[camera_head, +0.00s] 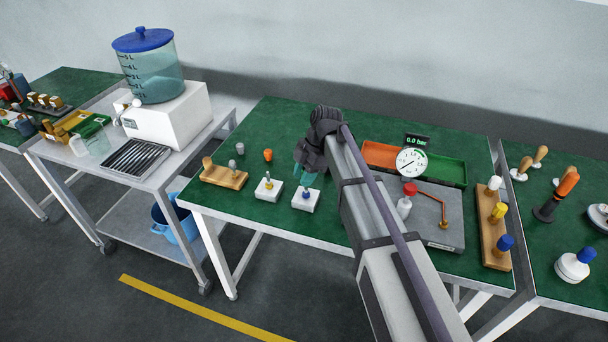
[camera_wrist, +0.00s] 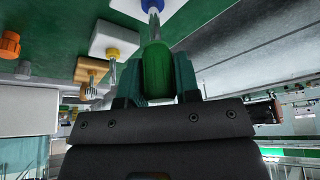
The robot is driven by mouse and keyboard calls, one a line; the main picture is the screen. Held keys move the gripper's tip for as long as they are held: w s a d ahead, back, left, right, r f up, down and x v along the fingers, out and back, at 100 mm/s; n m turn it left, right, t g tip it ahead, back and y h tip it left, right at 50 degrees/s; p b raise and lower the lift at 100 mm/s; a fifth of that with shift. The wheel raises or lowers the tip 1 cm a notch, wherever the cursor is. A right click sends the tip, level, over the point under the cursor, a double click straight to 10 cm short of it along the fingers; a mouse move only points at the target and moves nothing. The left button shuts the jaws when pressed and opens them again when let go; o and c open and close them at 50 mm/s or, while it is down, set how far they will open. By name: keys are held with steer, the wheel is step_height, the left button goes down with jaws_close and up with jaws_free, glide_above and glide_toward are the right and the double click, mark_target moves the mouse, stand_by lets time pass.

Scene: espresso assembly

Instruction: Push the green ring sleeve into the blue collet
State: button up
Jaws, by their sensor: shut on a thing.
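My gripper (camera_wrist: 157,80) is shut on the green ring sleeve (camera_wrist: 157,68), which sits between the two teal fingers in the wrist view. The blue collet (camera_wrist: 150,6) stands on a white block (camera_wrist: 180,18) just beyond the sleeve, with a pale pin (camera_wrist: 154,27) pointing at the sleeve's end. I cannot tell whether the sleeve touches the pin. In the head view my gripper (camera_head: 306,178) is just above the blue collet (camera_head: 305,193) on its white block (camera_head: 306,204). The sleeve is not distinguishable from the fingers there.
A white block with a yellow collet (camera_head: 268,186) stands just left. A gauge (camera_head: 411,162), trays (camera_head: 443,169) and a grey press plate (camera_head: 445,230) lie right of my arm.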

steer(key=shift+f+b, duration=0.95)
steer(key=shift+f, duration=0.1)
steer(key=o, duration=1)
steer(key=shift+o, duration=0.2)
steer(key=shift+r, duration=0.1)
steer(key=p+v, duration=1)
steer(key=shift+r, duration=0.4)
steer(key=shift+d, duration=0.15)
